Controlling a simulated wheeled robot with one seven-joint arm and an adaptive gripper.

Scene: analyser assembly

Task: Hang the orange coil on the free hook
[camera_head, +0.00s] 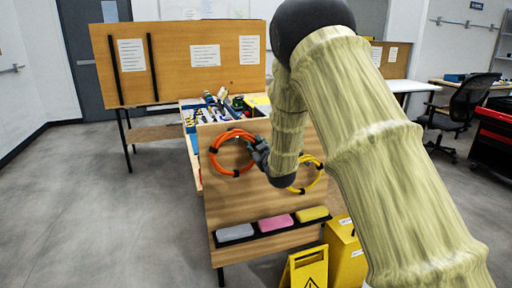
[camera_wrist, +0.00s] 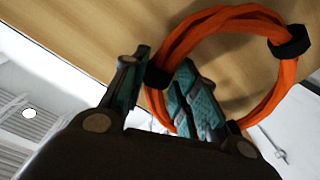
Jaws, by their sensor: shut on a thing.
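The orange coil (camera_head: 213,153) is a ring of cable with black ties, in front of the upper left of the wooden board (camera_head: 222,200). My gripper (camera_head: 262,153) is shut on its right side in the head view. In the wrist view the coil (camera_wrist: 285,80) passes between the fingers (camera_wrist: 165,92), near a black tie, with the wooden surface close behind. A yellow coil (camera_head: 318,178) is at the board's right, partly hidden by my arm. I cannot make out a hook in either view, nor whether the coil touches one.
A ledge low on the board holds a grey block (camera_head: 235,233), a pink block (camera_head: 277,222) and a yellow block (camera_head: 312,214). Tools (camera_head: 215,105) lie on the bench behind. A yellow floor sign (camera_head: 306,268) and a yellow box (camera_head: 345,255) stand at lower right. Floor at left is clear.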

